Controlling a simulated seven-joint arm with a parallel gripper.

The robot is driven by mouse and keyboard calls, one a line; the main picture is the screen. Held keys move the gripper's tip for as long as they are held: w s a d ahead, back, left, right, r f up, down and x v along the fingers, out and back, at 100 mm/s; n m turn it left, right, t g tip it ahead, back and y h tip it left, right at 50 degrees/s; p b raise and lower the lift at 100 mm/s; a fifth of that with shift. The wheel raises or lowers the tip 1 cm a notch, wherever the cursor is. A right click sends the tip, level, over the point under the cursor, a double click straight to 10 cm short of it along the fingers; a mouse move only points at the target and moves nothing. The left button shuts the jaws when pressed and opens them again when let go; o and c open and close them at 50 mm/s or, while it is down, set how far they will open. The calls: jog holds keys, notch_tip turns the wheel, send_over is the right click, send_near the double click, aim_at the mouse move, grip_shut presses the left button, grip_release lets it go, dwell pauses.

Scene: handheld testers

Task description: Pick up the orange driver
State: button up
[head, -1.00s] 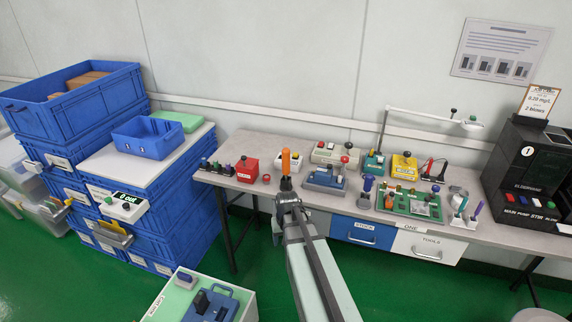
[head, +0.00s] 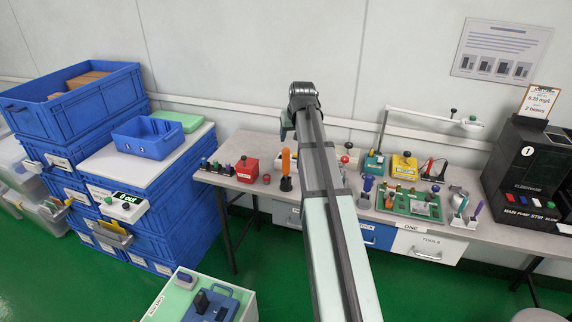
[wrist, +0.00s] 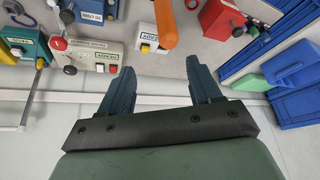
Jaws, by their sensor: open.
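The orange driver (head: 286,162) stands upright in a dark holder on the bench in the head view, just left of my arm. In the wrist view the orange driver (wrist: 166,26) shows at the top centre, its rounded end pointing down the picture. My gripper (wrist: 160,57) is open and empty, its two dark fingers spread wide. The driver's end lies just beyond the gap between the fingertips in that picture, and nothing is gripped. In the head view my gripper is mostly hidden by the wrist, raised above the bench against the wall.
A red box (head: 247,170) stands left of the driver. My arm partly covers the testers behind it. A yellow tester (head: 404,167), a green tray (head: 408,203) and a lamp arm (head: 430,115) stand to the right. Blue crates (head: 75,95) stack at the left.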

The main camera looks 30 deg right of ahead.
aim_at(285, 157)
jog(key=w+f+n, duration=0.1)
jog(key=f, duration=0.3)
jog(key=w+f+n+g, duration=0.1)
jog(key=w+f, duration=0.1)
jog(key=f, duration=0.2)
jog(key=w+f+n+y, duration=0.1)
jog(key=f, duration=0.3)
jog(key=shift+w+a+g, duration=0.3)
jog(key=shift+a, duration=0.05)
dwell(0.4)
grip_shut()
dwell(0.5)
